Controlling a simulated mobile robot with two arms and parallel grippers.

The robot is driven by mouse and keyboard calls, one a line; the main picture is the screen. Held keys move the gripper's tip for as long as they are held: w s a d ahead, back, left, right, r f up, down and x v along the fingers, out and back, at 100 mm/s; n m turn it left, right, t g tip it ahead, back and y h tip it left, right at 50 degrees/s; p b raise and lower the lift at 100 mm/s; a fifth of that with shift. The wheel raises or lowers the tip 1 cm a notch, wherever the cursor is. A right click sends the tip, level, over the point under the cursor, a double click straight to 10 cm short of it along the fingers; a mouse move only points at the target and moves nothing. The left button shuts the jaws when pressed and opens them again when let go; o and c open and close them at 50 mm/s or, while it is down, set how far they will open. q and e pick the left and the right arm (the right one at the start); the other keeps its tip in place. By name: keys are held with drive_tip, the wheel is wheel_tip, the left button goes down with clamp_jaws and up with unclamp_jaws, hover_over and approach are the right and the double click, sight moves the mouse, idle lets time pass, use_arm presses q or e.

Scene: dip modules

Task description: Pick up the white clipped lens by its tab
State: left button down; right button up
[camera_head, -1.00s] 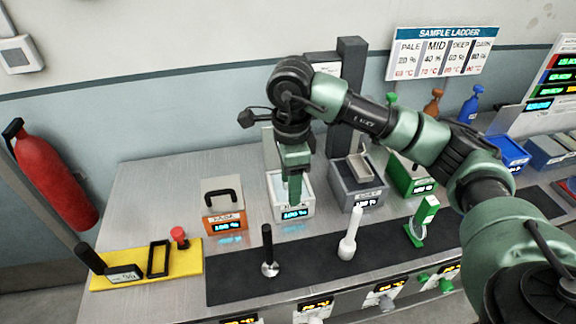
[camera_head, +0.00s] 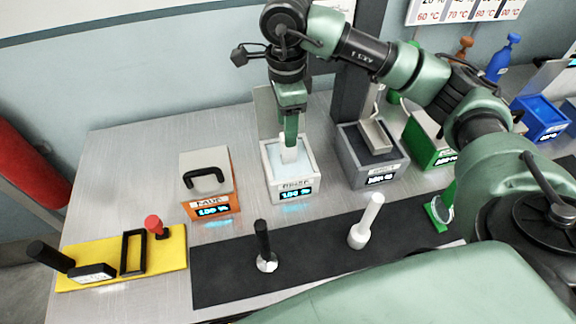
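A white tab (camera_head: 289,154) stands in the open white box (camera_head: 300,184) with a lit blue display; it looks like the white clip's tab. The lens itself cannot be made out inside the box. My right gripper (camera_head: 291,138) points down into this box from above, its fingers directly over or around the tab's top. I see the fingers nearly edge-on, so their gap is hidden. A white-handled piece with a round foot (camera_head: 366,222) stands apart on the dark mat. My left gripper is out of view.
An orange box with a black handle (camera_head: 210,182) is left of the white box; grey (camera_head: 397,166) and green (camera_head: 426,140) boxes are right. A black-handled tool (camera_head: 263,246) and green clip (camera_head: 432,218) stand on the mat (camera_head: 310,258). A yellow tray (camera_head: 107,265) lies left.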

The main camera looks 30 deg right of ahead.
sight(288, 156)
drive_tip(key=f, duration=0.1)
drive_tip(key=f+b, duration=0.2)
drive_tip(key=shift+w+d+f, duration=0.15)
drive_tip(key=shift+w+f, duration=0.1)
drive_tip(key=shift+w, duration=0.05)
drive_tip(key=shift+f, duration=0.4)
drive_tip(key=f+p, duration=0.1)
drive_tip(key=f, duration=0.3)
drive_tip(key=f+p, duration=0.1)
drive_tip(key=f, duration=0.1)
drive_tip(key=shift+s+d+f+p, duration=0.1)
drive_tip(key=shift+s+d+p, duration=0.05)
drive_tip(key=shift+s+p, duration=0.15)
drive_tip(key=shift+f, duration=0.35)
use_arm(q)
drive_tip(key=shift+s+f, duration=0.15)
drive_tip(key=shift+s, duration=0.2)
use_arm(e)
drive_tip(key=shift+w, duration=0.1)
clamp_jaws()
